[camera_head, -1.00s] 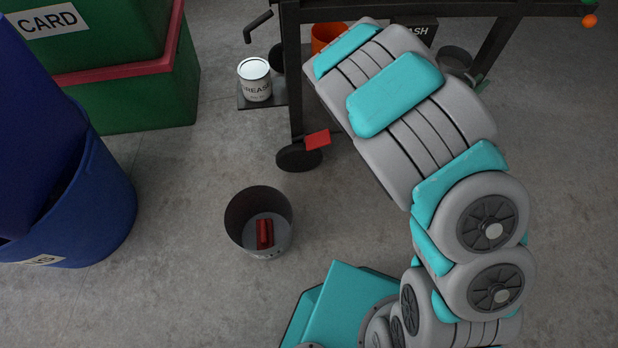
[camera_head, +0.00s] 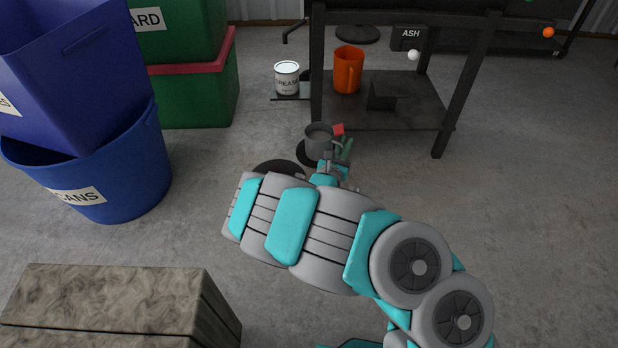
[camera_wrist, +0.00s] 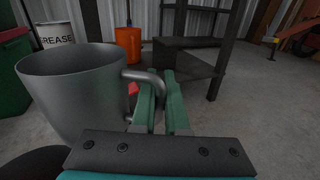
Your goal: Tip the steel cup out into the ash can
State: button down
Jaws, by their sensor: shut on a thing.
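The grey steel cup (camera_head: 319,141) is in my gripper (camera_head: 342,158), held off the floor in front of the bench leg. In the wrist view the cup (camera_wrist: 75,95) is roughly upright, and the green fingers of my gripper (camera_wrist: 164,90) are shut on its handle. I cannot see what is inside it. A dark open can (camera_head: 277,168) stands on the floor; only the back of its rim shows, and my arm covers the rest. A black box labelled ASH (camera_head: 410,38) is at the bench.
A dark bench with a low shelf (camera_head: 420,112) holds an orange mug (camera_head: 348,70). A GREASE tin (camera_head: 287,77) stands left of it. A blue CANS tub (camera_head: 100,195), green CARD crates (camera_head: 190,90) and a wooden block (camera_head: 110,295) are at left.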

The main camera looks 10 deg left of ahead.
aim_at(309, 153)
jog(key=s+a+f+n+y, duration=0.1)
jog(key=a+n, duration=0.1)
jog(key=a, duration=0.1)
jog(key=s+a+f+n, duration=0.1)
jog(key=a+f+n, duration=0.1)
jog(key=a, duration=0.1)
jog(key=s+a+f+n+y+b, duration=0.1)
jog(key=a+f, duration=0.1)
jog(key=shift+s+a+f+n+g+y, duration=0.2)
jog(key=shift+a+n+g+y, duration=0.1)
jog(key=shift+a+n, duration=0.1)
jog(key=shift+w+a+r+n, duration=0.1)
jog(key=shift+a+r+n, duration=0.1)
jog(key=shift+r+n, duration=0.3)
jog(key=shift+a+r+n, duration=0.15)
jog(key=shift+r+n, duration=0.2)
jog(key=shift+n, duration=0.25)
jog(key=shift+a+r+n+g+h+p, duration=0.2)
jog(key=shift+r+n+g+h+p, duration=0.3)
jog(key=shift+n+p, duration=0.5)
jog(key=w+a+n+g+h+p, duration=0.1)
jog(key=w+a+n+h+p, duration=0.1)
jog(key=a+n+p, duration=0.8)
jog(key=shift+w+a+r+n+h+p, duration=0.2)
jog(key=shift+w+r+n+h+p, duration=0.1)
jog(key=shift+n+h+p, duration=0.15)
